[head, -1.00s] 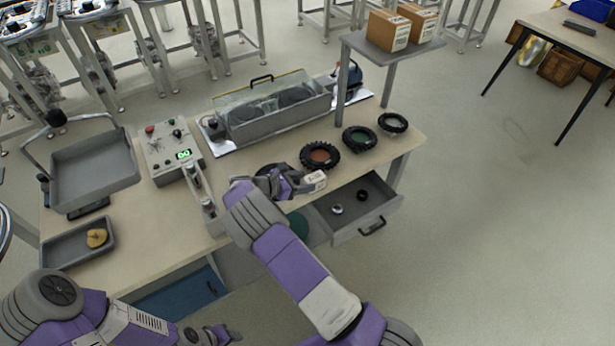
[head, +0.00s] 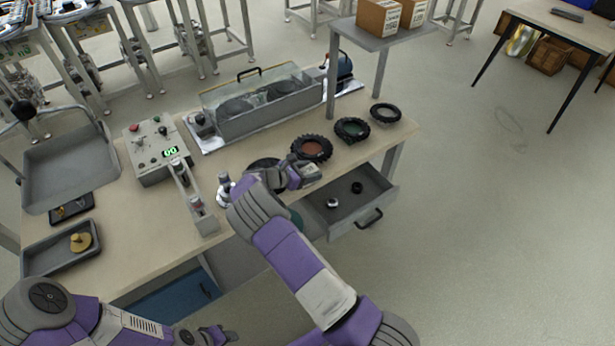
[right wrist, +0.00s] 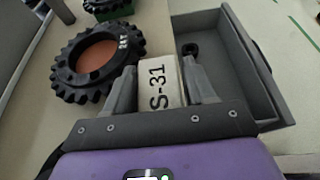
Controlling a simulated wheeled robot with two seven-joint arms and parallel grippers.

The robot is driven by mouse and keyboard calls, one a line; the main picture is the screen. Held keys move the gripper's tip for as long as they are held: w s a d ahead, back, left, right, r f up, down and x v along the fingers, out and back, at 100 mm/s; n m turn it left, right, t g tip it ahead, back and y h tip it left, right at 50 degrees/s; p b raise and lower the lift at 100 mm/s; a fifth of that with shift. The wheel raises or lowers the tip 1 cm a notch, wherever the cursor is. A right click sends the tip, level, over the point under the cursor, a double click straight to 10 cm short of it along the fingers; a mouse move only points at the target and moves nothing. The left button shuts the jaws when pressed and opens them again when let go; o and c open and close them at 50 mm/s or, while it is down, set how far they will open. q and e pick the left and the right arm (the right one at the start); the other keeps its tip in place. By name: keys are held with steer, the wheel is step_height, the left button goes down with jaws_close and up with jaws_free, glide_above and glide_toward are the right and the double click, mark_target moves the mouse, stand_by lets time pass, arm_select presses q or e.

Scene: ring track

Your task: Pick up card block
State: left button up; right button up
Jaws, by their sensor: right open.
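The card block, a pale block marked "S-31" (right wrist: 160,84), stands between the two fingers of my right gripper (right wrist: 158,88) in the right wrist view. The fingers are open, one on each side of it; I cannot tell whether either touches. In the head view, the block (head: 312,172) shows at the tip of my right gripper (head: 298,176), near the workbench's (head: 140,235) front edge, and the gripper partly hides it. My left gripper (head: 214,336) is small at the bottom edge, and its jaws are unclear.
Black toothed rings stand behind: one with an orange centre (head: 312,148), one with a green centre (head: 352,130), and another (head: 385,112). An open drawer (head: 385,195) with two small parts sticks out at right. A control box (head: 155,148) and grey trays (head: 60,248) are at left.

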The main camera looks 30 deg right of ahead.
steer(key=shift+d, duration=0.2)
steer(key=shift+a, duration=0.1)
steer(key=shift+c, duration=0.4)
steer(key=c, duration=0.7)
